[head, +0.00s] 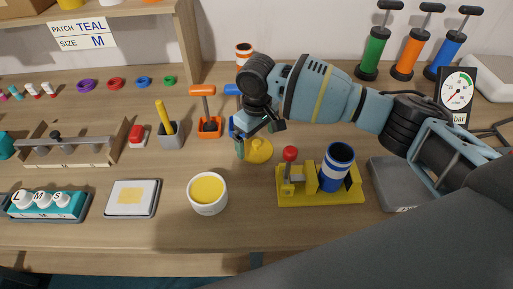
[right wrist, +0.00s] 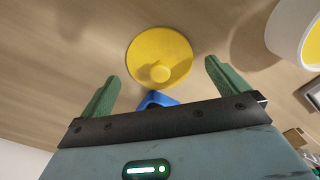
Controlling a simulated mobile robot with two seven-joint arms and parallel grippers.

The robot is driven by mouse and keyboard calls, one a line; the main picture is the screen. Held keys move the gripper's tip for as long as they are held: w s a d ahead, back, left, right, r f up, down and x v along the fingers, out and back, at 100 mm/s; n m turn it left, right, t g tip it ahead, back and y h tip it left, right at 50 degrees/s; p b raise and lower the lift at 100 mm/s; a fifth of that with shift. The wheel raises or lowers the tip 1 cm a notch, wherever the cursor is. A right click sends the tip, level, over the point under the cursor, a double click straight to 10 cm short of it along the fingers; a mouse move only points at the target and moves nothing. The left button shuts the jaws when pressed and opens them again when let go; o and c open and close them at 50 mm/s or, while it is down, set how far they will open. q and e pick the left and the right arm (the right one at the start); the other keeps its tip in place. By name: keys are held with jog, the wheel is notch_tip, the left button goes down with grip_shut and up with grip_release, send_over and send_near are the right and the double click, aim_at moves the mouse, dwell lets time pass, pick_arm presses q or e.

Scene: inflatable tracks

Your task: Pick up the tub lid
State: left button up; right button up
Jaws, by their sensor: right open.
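The tub lid (head: 259,151) is a yellow disc with a small round knob. It lies on the wooden table behind and right of the white tub (head: 207,193), which shows yellow inside. My right gripper (head: 260,139) is over the lid, partly hiding it. In the right wrist view the lid (right wrist: 160,52) lies ahead of the open green fingers (right wrist: 162,73), with its knob toward the gap between them. The fingers appear apart from the lid and hold nothing. The tub's rim (right wrist: 294,30) shows at the upper right there. My left gripper is out of view.
A blue object (right wrist: 155,101) stands close by the lid, partly hidden by my gripper. A yellow stand (head: 320,190) with a red-knobbed lever and a blue-white cylinder is to the right. An orange-handled tool (head: 207,122) stands behind left. Bare table lies in front of the lid.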

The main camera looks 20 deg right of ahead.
notch_tip(320, 180, down, 2)
jog(key=shift+f, duration=0.1)
jog(key=c, duration=0.9)
